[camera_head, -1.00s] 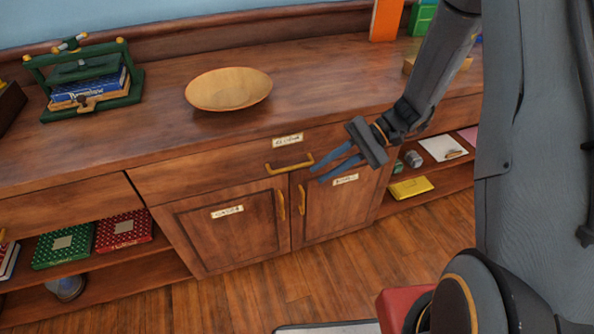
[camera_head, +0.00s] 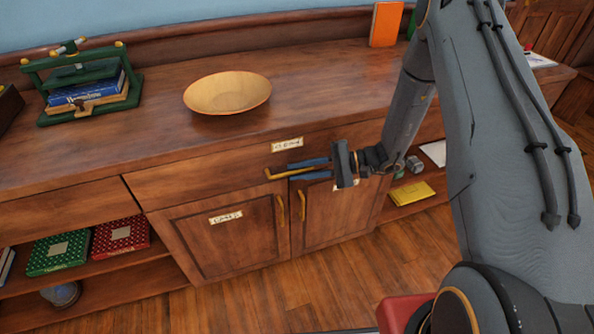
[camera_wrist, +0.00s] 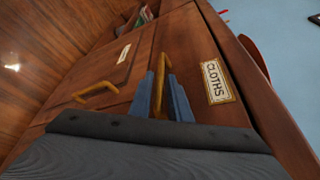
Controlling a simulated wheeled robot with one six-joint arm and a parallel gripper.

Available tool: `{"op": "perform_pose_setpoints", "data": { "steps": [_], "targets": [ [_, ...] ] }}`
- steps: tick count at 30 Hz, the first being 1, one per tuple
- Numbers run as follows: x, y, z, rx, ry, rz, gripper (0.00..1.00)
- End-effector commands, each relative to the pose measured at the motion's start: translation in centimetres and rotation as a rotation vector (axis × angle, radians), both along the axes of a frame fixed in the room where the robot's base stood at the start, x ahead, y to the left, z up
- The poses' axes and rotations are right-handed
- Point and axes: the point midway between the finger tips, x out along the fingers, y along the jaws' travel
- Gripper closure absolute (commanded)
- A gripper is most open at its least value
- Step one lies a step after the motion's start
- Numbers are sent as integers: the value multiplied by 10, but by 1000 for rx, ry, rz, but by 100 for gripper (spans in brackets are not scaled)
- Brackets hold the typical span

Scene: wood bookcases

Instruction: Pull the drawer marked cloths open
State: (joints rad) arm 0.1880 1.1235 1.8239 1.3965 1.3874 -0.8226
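The drawer marked CLOTHS (camera_head: 200,183) is closed, flush with the cabinet front under the worktop. Its label (camera_wrist: 216,81) is readable in the wrist view, right of my fingers; it shows blurred in the head view (camera_head: 287,144). The drawer has a brass bar handle (camera_head: 277,175), also visible in the wrist view (camera_wrist: 160,72). My gripper (camera_head: 293,171) is at the handle, its blue fingers on either side of the bar. In the wrist view, my gripper (camera_wrist: 165,85) shows a gap between the fingers with the bar inside. The handle's right part is hidden by the fingers.
Below are two cupboard doors with brass handles (camera_head: 281,208) (camera_head: 302,203). A wooden bowl (camera_head: 227,93) and a green press with books (camera_head: 84,82) stand on the worktop. Open shelves flank the doors, holding boxes (camera_head: 120,235) and a yellow item (camera_head: 412,193). The floor in front is clear.

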Motion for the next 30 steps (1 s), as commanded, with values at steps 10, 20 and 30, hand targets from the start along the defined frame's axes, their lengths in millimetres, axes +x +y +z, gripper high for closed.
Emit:
{"op": "perform_pose_setpoints", "data": {
  "steps": [10,20,30],
  "targets": [
    [0,8,-2,-1,0,1,83],
    [0,8,-2,-1,0,1,100],
    [-17,3,-1,-1,4,-1,100]
  ]
}}
